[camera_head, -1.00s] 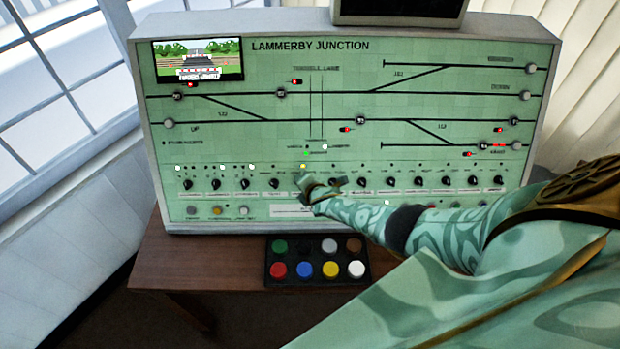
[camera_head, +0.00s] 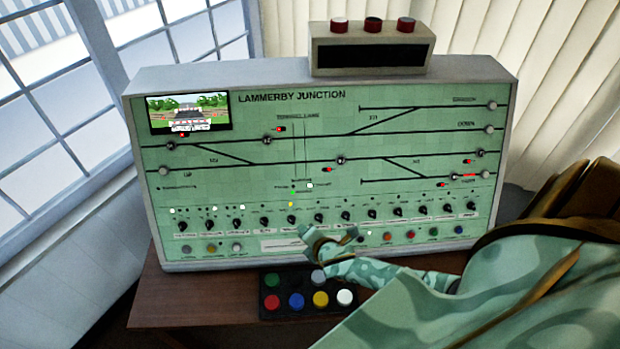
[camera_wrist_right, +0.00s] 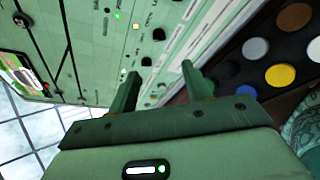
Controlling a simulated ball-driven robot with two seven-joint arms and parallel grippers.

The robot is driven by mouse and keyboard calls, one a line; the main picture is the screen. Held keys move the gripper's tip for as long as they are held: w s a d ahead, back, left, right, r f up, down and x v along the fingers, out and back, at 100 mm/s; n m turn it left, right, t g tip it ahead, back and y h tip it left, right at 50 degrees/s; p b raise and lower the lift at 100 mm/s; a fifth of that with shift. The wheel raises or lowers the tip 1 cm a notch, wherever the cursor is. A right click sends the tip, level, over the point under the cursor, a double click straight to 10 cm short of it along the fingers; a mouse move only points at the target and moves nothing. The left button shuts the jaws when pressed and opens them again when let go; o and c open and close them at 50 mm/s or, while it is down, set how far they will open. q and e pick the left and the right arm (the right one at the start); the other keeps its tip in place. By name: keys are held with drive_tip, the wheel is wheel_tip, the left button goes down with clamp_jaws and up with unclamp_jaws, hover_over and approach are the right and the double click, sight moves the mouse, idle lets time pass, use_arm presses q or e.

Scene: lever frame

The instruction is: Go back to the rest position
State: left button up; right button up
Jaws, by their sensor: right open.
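My right gripper (camera_head: 328,236) comes in from the right of the head view, in front of the lower part of the green signal panel (camera_head: 230,160). Its jaws are open and empty. The right wrist view shows its two fingers (camera_wrist_right: 158,88) spread apart, with nothing between them and the panel face beyond. It hides a small part of the panel's lower edge. My left gripper is in no view.
A black button box (camera_head: 262,306) with coloured caps lies on the brown table (camera_head: 190,295) below the panel. Windows (camera_head: 60,100) are at the left.

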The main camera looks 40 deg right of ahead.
drive_tip(key=shift+a, duration=0.1)
idle(0.3)
drive_tip(key=s+a+r+m+g+h, duration=0.1)
drive_tip(key=s+r+m+g, duration=0.1)
drive_tip(key=s+r+m, duration=0.7)
drive_tip(key=s+r+m+g+h, duration=0.1)
drive_tip(key=s+r+m, duration=0.5)
drive_tip(key=r, duration=0.5)
drive_tip(key=s+a+f+n+g+y+b, duration=0.15)
drive_tip(key=f+b, duration=0.55)
drive_tip(key=f, duration=1.3)
drive_tip(key=s+a+f+m+g+y+b, duration=0.2)
drive_tip(key=f+b, duration=0.6)
drive_tip(key=f, duration=1.3)
drive_tip(key=s+f+g+b, duration=0.1)
drive_tip(key=s+f+b, duration=0.5)
drive_tip(key=s+f, duration=0.4)
drive_tip(key=s+a+f+m+g+b, duration=0.1)
drive_tip(key=s+f+b, duration=0.5)
drive_tip(key=s+f, duration=0.5)
wheel_tip(320, 180, down, 7)
drive_tip(key=shift+s+r+g+y, duration=0.1)
drive_tip(key=shift+s+g+y, duration=0.1)
drive_tip(key=shift+g+y, duration=0.15)
